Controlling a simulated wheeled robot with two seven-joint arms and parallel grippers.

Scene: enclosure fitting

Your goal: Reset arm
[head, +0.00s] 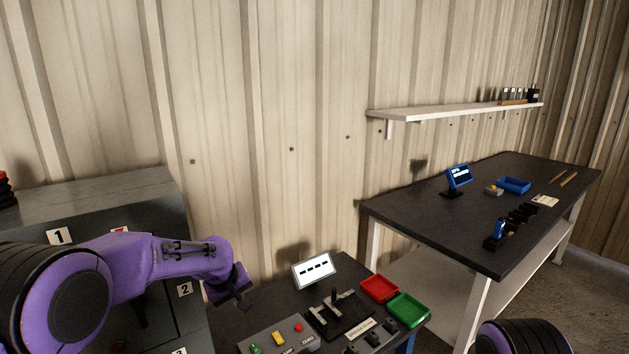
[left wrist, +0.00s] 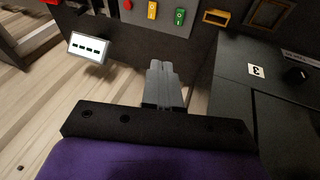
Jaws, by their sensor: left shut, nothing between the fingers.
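My left arm comes in from the left in the head view, purple with a black joint. Its gripper (head: 240,296) hangs at the left end of the near bench, in front of the grey cabinet. In the left wrist view the two grey fingers (left wrist: 164,72) lie together, shut and empty. They appear clear of the bench and cabinet. Of my right arm only a black and purple part shows at the bottom right of the head view; its gripper is out of view.
The near bench holds a white display (head: 313,270), a button box (head: 278,338), a black fixture (head: 340,313), a red tray (head: 379,288) and a green tray (head: 408,309). The numbered cabinet (head: 100,200) stands left. A dark table (head: 420,205) stands right, below a shelf (head: 440,112).

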